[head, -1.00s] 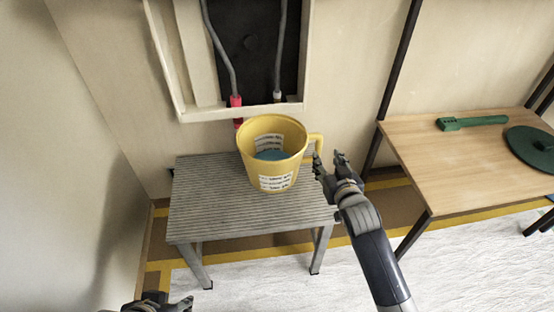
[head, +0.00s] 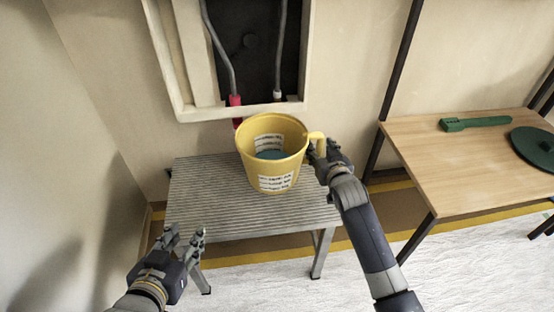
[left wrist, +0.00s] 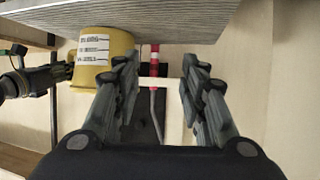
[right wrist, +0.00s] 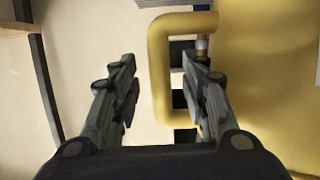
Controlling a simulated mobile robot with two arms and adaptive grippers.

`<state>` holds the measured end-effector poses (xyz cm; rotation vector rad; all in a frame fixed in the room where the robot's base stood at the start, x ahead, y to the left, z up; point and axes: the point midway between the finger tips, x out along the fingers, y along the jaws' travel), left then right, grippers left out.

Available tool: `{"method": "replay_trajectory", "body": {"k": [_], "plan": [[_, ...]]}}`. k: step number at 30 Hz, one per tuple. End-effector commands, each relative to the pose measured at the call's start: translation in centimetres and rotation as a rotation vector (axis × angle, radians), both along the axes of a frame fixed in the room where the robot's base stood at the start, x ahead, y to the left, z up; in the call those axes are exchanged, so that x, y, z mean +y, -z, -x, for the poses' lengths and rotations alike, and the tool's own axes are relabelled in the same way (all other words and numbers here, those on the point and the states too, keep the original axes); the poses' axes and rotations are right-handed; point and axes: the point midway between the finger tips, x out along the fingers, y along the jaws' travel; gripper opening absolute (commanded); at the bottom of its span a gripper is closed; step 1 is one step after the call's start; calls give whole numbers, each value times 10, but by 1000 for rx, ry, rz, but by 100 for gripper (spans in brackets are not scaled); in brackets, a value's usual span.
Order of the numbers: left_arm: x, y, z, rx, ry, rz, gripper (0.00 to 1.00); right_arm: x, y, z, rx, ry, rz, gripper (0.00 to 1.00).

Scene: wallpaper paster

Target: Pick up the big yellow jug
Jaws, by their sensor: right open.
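The big yellow jug (head: 273,160) stands upright on a grey slatted bench, with something blue inside and white labels on its side. Its handle (head: 316,137) points right. My right gripper (head: 318,152) is at the handle; in the right wrist view the handle (right wrist: 160,70) lies between its open fingers (right wrist: 160,95), close to the right finger, which overlaps part of it. My left gripper (head: 187,236) is open and empty in front of the bench's left side. The left wrist view also shows the jug (left wrist: 105,55) beyond its left finger.
The slatted bench (head: 215,205) has bare room left of and in front of the jug. A wall recess with cables (head: 250,60) is behind it. A wooden table (head: 450,175) at right bears a green tool (head: 474,123) and a green disc (head: 535,147).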

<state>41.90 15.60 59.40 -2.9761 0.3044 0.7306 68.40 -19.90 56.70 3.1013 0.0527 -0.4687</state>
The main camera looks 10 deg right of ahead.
Motion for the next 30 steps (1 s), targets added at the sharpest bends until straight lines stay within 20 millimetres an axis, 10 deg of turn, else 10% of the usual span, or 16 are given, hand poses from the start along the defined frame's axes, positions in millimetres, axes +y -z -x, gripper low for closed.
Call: {"method": "replay_trajectory", "body": {"k": [15, 21, 30], "plan": [[-8, -27, -16, -147, 9, 35, 39, 1, 4, -15, 0, -1, 0, 41], [-8, -27, -16, -147, 9, 35, 39, 1, 4, -14, 0, -1, 0, 0], [-8, -27, -16, -147, 9, 35, 39, 1, 1, -15, -8, 0, -6, 0]]}}
